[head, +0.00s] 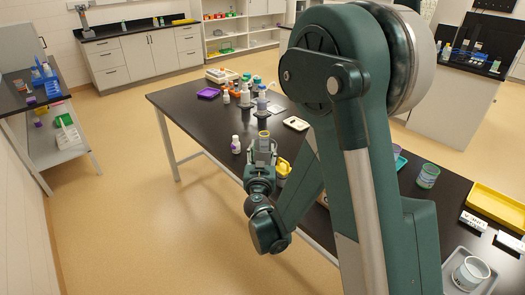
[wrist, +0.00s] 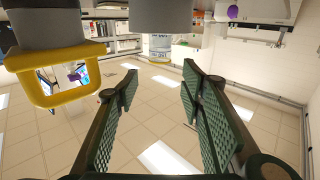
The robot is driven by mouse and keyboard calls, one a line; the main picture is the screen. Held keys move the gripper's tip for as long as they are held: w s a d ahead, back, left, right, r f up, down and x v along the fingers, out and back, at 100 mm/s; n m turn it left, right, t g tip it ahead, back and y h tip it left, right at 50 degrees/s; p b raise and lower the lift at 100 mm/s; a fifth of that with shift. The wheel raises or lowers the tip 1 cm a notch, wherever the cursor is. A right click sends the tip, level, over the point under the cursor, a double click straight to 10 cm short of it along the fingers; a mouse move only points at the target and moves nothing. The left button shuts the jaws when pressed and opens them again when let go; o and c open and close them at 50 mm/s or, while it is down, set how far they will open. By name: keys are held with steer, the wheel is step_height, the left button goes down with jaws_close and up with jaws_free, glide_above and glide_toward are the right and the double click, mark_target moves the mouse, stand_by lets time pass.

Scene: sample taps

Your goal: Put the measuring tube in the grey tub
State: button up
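My gripper (head: 263,153) is over the near left part of the black table, pointing away from the head camera. In the wrist view the two green fingers of my gripper (wrist: 159,82) stand apart with nothing clearly between them. A yellow-topped container (head: 264,135) shows just beyond the fingertips in the head view. A labelled container (wrist: 160,45) shows beyond them in the wrist view. I cannot tell which thing is the measuring tube. A shallow grey tub (head: 452,290) is at the lower right, with a white labelled cup (head: 471,271) in it.
A purple-capped bottle (head: 236,145) stands left of my gripper. A yellow-rimmed container (head: 283,168) is close on its right, partly hidden. Several bottles and a purple tray (head: 208,93) stand farther back. A green jar (head: 428,175) and yellow tray (head: 497,207) are at the right.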

steer(key=shift+d, duration=0.15)
steer(key=s+d+r+m+g+h, duration=0.1)
steer(key=s+d+r+g, duration=0.2)
steer(key=d, duration=0.5)
steer(key=s+d+r+g+h, duration=0.1)
steer(key=s+d+r+h, duration=0.15)
steer(key=s+d, duration=0.4)
steer(key=s+d+r+m+g, duration=0.1)
steer(key=s+d+r+g, duration=0.2)
steer(key=d, duration=0.6)
steer(key=s+d+n+g+y, duration=0.1)
steer(key=s+g, duration=0.1)
steer(key=s, duration=1.3)
steer(key=s+d+f+n+g+y, duration=0.1)
steer(key=s+d+g+y, duration=0.1)
steer(key=s, duration=1.3)
steer(key=shift+s+d+f, duration=0.2)
steer(key=shift+f, duration=0.05)
